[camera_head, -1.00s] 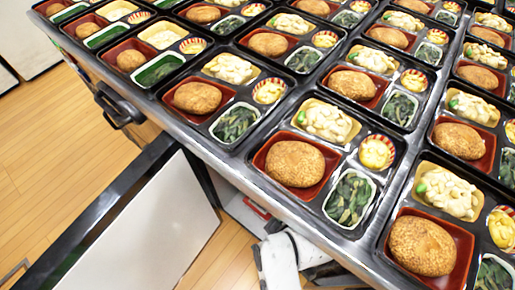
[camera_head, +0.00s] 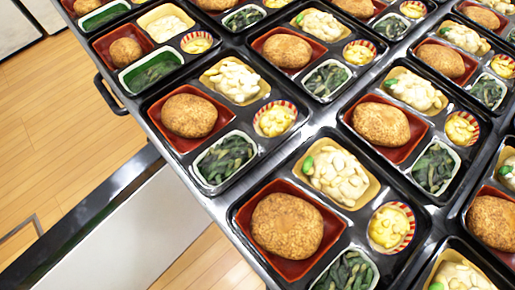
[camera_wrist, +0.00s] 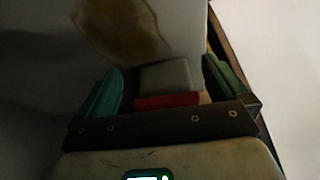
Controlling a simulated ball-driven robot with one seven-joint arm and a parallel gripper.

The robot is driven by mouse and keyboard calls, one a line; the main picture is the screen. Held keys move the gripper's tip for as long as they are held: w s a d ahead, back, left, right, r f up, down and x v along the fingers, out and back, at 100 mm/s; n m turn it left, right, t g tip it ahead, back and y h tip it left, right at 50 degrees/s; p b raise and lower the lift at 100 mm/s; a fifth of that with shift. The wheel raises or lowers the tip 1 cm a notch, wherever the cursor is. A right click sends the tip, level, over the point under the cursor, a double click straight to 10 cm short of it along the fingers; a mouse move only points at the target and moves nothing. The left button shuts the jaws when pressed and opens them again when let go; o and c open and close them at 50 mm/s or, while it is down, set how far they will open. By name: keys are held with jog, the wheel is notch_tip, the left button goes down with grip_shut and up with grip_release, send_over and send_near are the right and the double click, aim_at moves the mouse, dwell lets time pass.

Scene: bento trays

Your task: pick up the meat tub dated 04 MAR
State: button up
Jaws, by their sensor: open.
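No tub can be made out for certain and no 04 MAR date is legible in either view. In the wrist view, my gripper (camera_wrist: 163,66) is open, with one green finger at each side. A small box-like thing, grey on top with a red front (camera_wrist: 168,101), shows between the fingers; the view is dark. I cannot tell whether it is a meat tub or whether the fingers touch it. My gripper is outside the head view.
Several black bento trays (camera_head: 262,190) with fried patties, greens and yellow food cover the counter. A white panel with a dark top edge (camera_head: 125,232) stands out from the counter at lower left. A black handle (camera_head: 108,98) sticks out. Wooden floor (camera_head: 45,130) is clear.

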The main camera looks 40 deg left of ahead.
jog(key=a, duration=0.2)
jog(key=a+b, duration=0.1)
jog(key=a, duration=0.1)
jog(key=w+a, duration=0.1)
jog(key=a, duration=0.2)
jog(key=a+b, duration=0.1)
jog(key=a+f+b, duration=0.1)
jog(key=a, duration=0.1)
jog(key=shift+w, duration=0.35)
jog(key=shift+a, duration=0.1)
jog(key=shift+f, duration=0.3)
jog(key=shift+c, duration=0.4)
jog(key=c, duration=0.7)
jog(key=shift+c, duration=0.7)
jog(key=shift+r, duration=0.15)
